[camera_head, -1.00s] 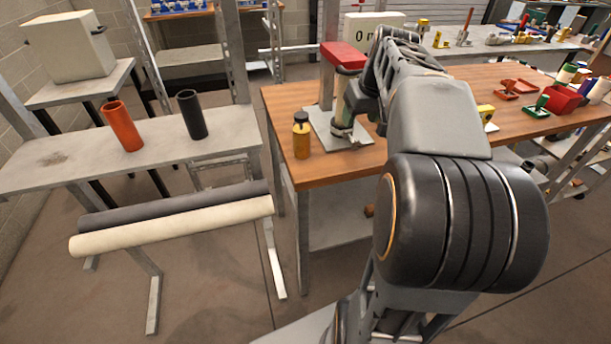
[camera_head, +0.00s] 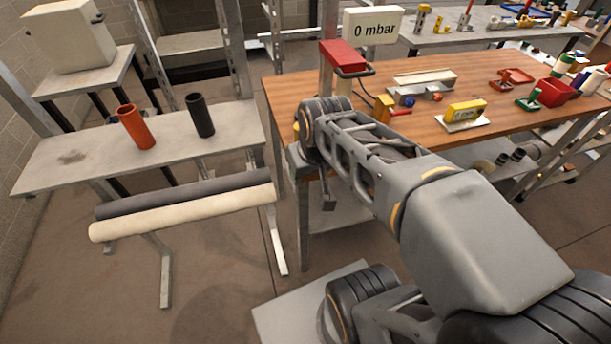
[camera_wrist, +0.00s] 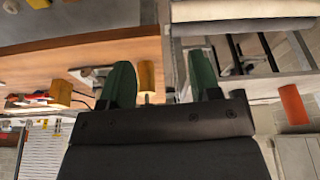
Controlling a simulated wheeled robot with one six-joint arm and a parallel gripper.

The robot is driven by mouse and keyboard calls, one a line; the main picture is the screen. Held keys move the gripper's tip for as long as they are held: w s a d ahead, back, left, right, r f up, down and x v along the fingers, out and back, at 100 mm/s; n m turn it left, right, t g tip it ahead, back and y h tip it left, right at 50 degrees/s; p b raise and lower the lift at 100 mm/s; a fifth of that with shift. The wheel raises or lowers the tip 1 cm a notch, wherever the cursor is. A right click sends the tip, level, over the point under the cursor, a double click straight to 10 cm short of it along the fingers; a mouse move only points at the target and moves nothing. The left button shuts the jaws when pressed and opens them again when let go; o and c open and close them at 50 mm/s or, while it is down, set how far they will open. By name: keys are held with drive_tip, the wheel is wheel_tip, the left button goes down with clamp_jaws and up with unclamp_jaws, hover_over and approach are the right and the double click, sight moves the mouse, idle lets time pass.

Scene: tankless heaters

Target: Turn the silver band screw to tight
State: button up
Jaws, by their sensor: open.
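I cannot make out the silver band screw in either current view. The red-topped test stand (camera_head: 343,57) is on the wooden bench, with its lower part hidden behind my arm in the head view. My gripper (camera_wrist: 161,66) shows in the wrist view with its two green fingers apart and nothing held between them. That view appears upside down. A yellow upright thing (camera_wrist: 147,77) shows in the gap between the fingers, beyond them. A small grey plate (camera_wrist: 88,76) lies left of the fingers. I cannot tell my gripper's fingers apart in the head view.
The wooden bench (camera_head: 455,134) holds a yellow gauge box (camera_head: 466,111), a grey channel-shaped block (camera_head: 423,78) and a red bin (camera_head: 554,92). A "0 mbar" display (camera_head: 372,27) stands behind. An orange tube (camera_head: 136,126) and a black tube (camera_head: 200,115) stand on the left table.

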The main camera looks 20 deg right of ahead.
drive_tip(key=shift+s+a+f+p, duration=0.3)
drive_tip(key=shift+s+a, duration=0.2)
drive_tip(key=shift+s, duration=0.15)
drive_tip(key=shift+s+a+f+p, duration=0.2)
drive_tip(key=shift+s+a+p, duration=0.1)
drive_tip(key=shift+s+a, duration=0.3)
drive_tip(key=shift+s+d, duration=0.1)
